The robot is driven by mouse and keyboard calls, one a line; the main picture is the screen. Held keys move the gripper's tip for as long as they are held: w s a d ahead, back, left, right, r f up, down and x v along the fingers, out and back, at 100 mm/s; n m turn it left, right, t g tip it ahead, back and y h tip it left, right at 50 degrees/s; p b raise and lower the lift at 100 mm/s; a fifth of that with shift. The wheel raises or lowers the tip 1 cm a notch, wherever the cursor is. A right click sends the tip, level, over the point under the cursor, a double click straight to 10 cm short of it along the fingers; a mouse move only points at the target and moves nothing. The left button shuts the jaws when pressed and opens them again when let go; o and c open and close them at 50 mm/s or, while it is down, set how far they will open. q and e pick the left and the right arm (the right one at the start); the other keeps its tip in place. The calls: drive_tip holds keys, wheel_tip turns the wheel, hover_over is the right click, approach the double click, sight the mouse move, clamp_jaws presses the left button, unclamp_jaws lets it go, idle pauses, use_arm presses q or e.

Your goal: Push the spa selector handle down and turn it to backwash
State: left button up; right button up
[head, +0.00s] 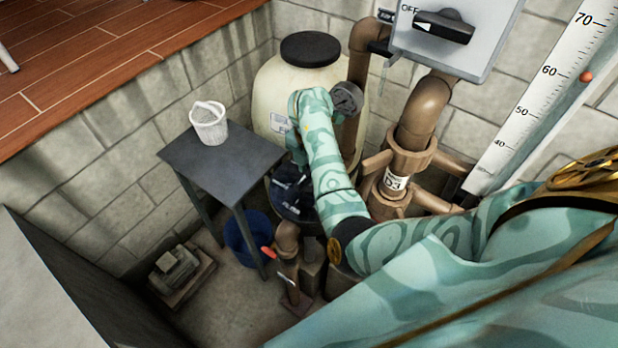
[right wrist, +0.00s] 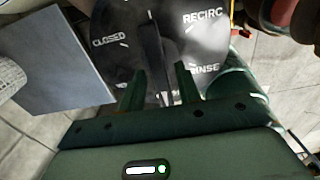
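The spa selector is a dark round dial (right wrist: 205,45) with white labels; CLOSED, RECIRC and RINSE are readable in the right wrist view. Its black handle (right wrist: 152,45) runs up the middle of the dial. My right gripper (right wrist: 160,84) is open, with one finger on each side of the handle's near end and visible gaps. In the head view the black selector (head: 297,192) sits low in front of the cream tank, partly hidden by my right arm, which also hides most of the gripper. A backwash label is not readable. My left gripper is not in view.
A dark side table (head: 222,150) with a white basket (head: 209,123) stands left of the selector. A blue bucket (head: 247,238) is beneath it. Brown pipes (head: 425,115) and a grey switch box (head: 455,38) marked OFF are to the right. The cream tank (head: 270,90) stands behind.

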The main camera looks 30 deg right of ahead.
clamp_jaws()
